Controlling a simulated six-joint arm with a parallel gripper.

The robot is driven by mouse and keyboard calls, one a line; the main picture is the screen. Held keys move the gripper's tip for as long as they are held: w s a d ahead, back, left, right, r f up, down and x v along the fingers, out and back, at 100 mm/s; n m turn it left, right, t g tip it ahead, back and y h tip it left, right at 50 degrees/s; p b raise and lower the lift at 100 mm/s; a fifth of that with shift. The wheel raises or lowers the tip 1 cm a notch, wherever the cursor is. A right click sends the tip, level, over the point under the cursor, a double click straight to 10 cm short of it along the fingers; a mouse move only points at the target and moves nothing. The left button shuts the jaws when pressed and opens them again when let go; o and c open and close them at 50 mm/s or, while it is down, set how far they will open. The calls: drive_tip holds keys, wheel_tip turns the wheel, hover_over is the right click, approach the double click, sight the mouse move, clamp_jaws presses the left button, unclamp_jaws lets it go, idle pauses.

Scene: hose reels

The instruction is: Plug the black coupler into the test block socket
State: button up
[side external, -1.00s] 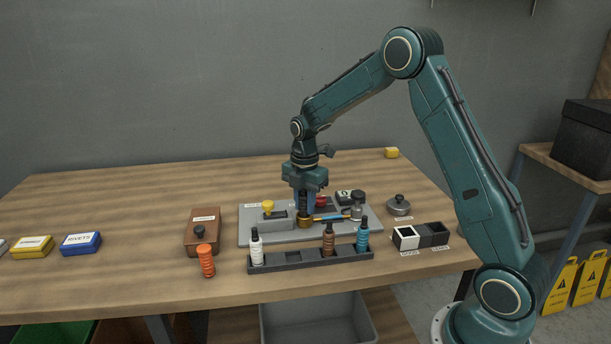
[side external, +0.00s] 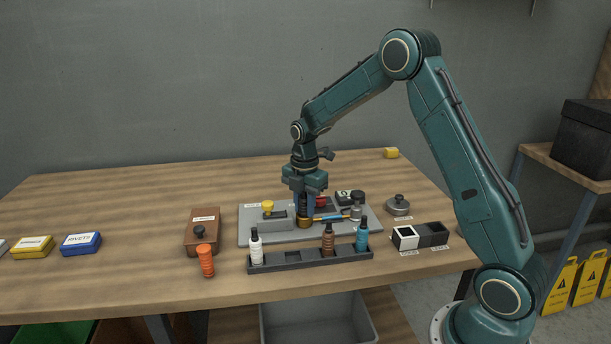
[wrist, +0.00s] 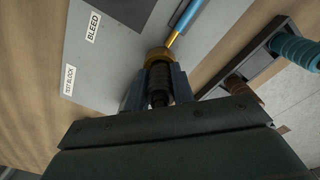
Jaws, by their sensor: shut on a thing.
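My gripper (side external: 304,207) is shut on the black coupler (wrist: 159,84), a ribbed dark piece that points down between the fingers. In the side view the coupler is upright and mostly hidden by the fingers. Directly beneath it is the brass socket (side external: 304,222), from which a brass and blue tube (side external: 328,217) runs to the right. In the wrist view the brass socket (wrist: 157,54) shows just past the coupler's end. The two look in line and touching or very close; I cannot tell how deep the coupler sits.
A dark rack (side external: 290,262) with white, brown and blue couplers stands in front. An orange coupler (side external: 206,260) and brown block (side external: 202,238) are left.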

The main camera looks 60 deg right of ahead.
drive_tip(key=o, duration=1)
drive_tip(key=shift+s+f, duration=0.15)
drive_tip(key=shift+f, duration=0.5)
drive_tip(key=shift+r, duration=0.1)
drive_tip(key=r, duration=1.2)
drive_tip(key=shift+w+r, duration=0.1)
drive_tip(key=shift+w, duration=0.1)
drive_tip(key=shift+r, duration=0.6)
